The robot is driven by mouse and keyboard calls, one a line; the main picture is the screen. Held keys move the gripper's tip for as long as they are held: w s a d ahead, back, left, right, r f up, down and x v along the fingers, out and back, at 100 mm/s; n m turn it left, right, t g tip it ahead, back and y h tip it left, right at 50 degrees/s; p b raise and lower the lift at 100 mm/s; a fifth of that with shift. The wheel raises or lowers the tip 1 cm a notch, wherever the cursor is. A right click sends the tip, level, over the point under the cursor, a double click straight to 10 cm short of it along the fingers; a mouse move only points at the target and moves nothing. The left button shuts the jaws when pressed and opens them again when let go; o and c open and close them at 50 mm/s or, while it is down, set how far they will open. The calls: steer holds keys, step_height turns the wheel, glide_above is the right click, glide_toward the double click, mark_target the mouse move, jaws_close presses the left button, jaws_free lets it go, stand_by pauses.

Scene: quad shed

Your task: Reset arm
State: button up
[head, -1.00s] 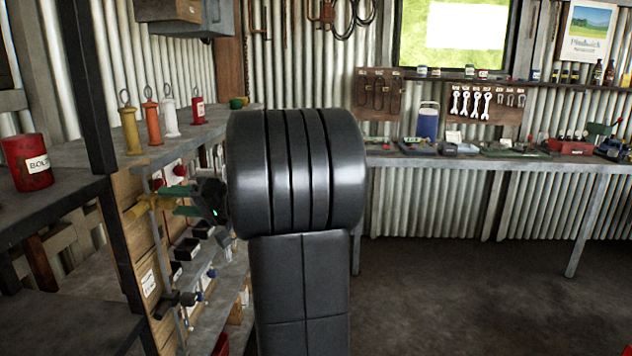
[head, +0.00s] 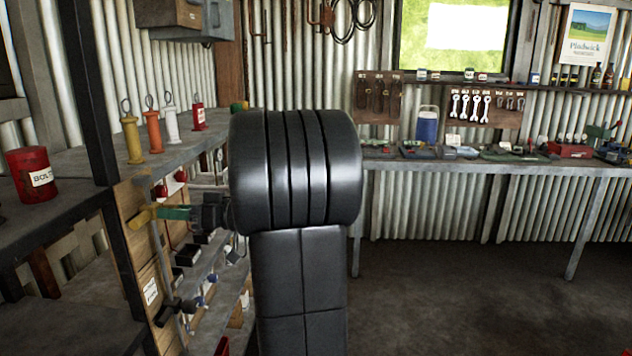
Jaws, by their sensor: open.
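My gripper (head: 213,212) is a small dark shape just left of my large black arm link, in front of the shelves. The link hides much of it, and its fingers are hard to make out. I see nothing held in it. A yellow and green tool (head: 172,213) shows at the shelf end just left of the gripper. I cannot tell whether the two touch.
A left bench (head: 170,150) carries yellow, orange, white and red containers and a red bolts tin (head: 32,174). A dark post (head: 88,95) stands at left. A long workbench (head: 480,163) with tools runs along the back wall. The floor (head: 470,285) at right is clear.

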steer(key=shift+n+p, duration=0.35)
steer(key=shift+n, duration=0.25)
